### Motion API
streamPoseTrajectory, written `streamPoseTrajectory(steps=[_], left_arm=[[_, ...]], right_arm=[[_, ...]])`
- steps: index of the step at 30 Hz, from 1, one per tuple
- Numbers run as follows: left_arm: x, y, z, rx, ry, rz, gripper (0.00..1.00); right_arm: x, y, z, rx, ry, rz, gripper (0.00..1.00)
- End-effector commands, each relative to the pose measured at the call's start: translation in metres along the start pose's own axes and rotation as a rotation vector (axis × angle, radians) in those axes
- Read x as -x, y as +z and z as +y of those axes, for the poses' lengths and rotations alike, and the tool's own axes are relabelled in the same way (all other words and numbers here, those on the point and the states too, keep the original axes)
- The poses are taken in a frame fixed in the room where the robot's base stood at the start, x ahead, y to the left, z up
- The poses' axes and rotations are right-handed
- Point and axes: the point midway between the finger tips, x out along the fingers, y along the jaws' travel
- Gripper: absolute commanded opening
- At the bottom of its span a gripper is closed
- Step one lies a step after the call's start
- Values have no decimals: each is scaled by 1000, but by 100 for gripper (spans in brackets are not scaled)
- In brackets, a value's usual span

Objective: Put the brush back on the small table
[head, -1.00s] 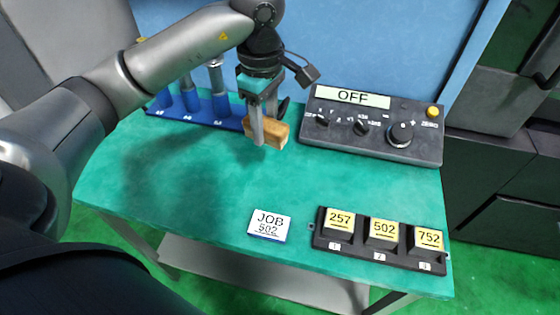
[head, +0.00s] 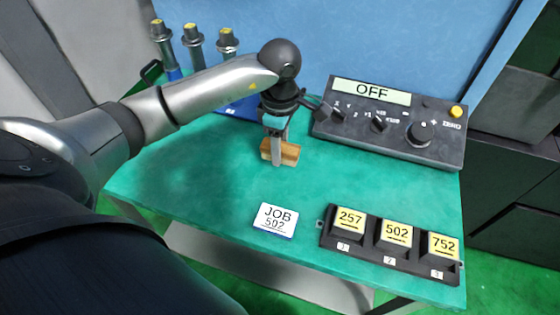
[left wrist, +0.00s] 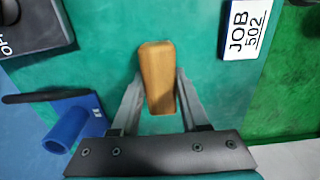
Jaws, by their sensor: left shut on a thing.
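The brush shows as a wooden block (head: 290,153) above the green top of the small table (head: 190,190). My left gripper (head: 278,158) points down and is shut on it. In the left wrist view, the brush (left wrist: 158,72) sits between the two fingers (left wrist: 158,95), its long side pointing away from the palm. Its underside is hidden, so I cannot tell whether it touches the table. It looks close to the surface. My right gripper is not in view.
A control box (head: 390,135) reading OFF stands at the back right. A blue rack (head: 240,107) with upright tools is at the back left. A JOB 502 card (head: 276,219) and a black holder (head: 375,254) with numbered yellow-topped blocks lie at the front. The table's left part is bare.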

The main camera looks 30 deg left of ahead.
Motion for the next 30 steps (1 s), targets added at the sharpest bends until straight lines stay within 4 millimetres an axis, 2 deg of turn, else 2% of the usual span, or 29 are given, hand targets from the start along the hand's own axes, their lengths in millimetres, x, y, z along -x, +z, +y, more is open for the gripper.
streamPoseTrajectory(steps=[5,12,24,25,30], left_arm=[[-11,0,0,0,-1,-1,0],[-46,0,-1,0,-2,0,0],[-52,0,0,-1,1,0,0],[-51,0,0,-1,1,0,48],[-50,0,0,-1,1,0,67]], right_arm=[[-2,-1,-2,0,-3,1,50],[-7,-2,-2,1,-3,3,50],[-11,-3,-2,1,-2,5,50],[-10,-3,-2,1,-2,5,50],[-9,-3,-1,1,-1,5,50]])
